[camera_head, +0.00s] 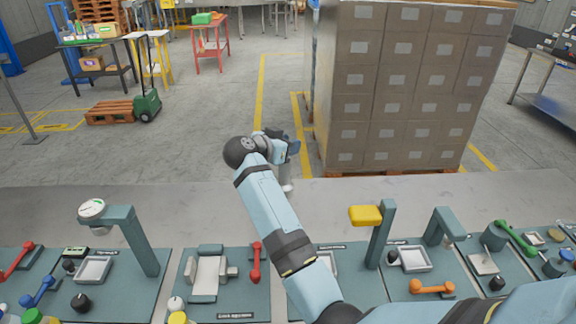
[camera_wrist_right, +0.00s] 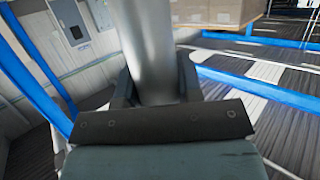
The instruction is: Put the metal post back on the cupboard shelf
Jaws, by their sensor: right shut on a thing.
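The metal post (camera_wrist_right: 158,45) is a smooth grey cylinder standing large in the right wrist view, between the two dark fingers of my right gripper (camera_wrist_right: 157,88). In the head view my right gripper (camera_head: 284,142) is at the end of my extended arm, beyond the work panels. The post's pale lower end (camera_head: 286,178) shows below it, near the grey surface. My right gripper is shut on the post. The arm and gripper hide part of the post. I cannot make out the cupboard shelf in either view. My left gripper is not in view.
Teal panels with fixtures, a red handle (camera_head: 256,262) and a yellow block (camera_head: 366,215) line the near edge. A tall stack of cartons (camera_head: 405,90) stands beyond, to the right. A pallet (camera_head: 110,112) lies at left. Open grey floor (camera_head: 205,140) lies between.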

